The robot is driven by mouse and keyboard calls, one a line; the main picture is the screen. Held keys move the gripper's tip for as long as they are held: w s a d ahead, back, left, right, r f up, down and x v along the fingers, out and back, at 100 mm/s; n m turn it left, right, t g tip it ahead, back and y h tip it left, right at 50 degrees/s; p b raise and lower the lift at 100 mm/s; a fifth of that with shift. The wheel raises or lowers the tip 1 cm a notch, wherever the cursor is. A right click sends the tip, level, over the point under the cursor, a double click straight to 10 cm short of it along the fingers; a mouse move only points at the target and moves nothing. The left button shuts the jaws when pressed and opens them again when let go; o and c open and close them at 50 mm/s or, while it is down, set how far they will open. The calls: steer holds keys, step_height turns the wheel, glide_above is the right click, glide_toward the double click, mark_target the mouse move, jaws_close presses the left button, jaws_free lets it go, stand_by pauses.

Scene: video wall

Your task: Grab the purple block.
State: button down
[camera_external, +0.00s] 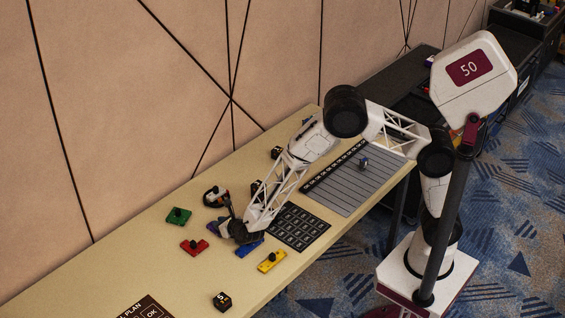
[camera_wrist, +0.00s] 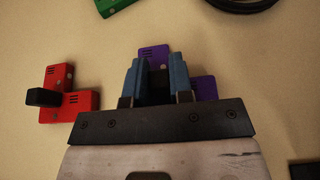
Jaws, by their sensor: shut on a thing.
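The purple block (camera_wrist: 202,87) shows in the wrist view between and behind the two blue fingers of my gripper (camera_wrist: 157,78). Its upper edge and right part are visible; the rest is hidden by the fingers and the dark gripper bar. My gripper is shut on its black knob. In the external view my gripper (camera_external: 232,229) is low over the table, and a small purple part of the block (camera_external: 213,228) shows just left of it. I cannot tell whether the block touches the table.
A red block (camera_external: 195,247) with a black knob lies to the left on the table (camera_external: 120,260), and a green block (camera_external: 179,215) lies behind it. A blue block (camera_external: 249,248) and a yellow block (camera_external: 271,261) lie to the right. A dark ring-like object (camera_external: 215,197) stands behind my gripper.

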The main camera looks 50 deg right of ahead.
steer(key=shift+r, duration=0.15)
steer(key=shift+r, duration=4.9)
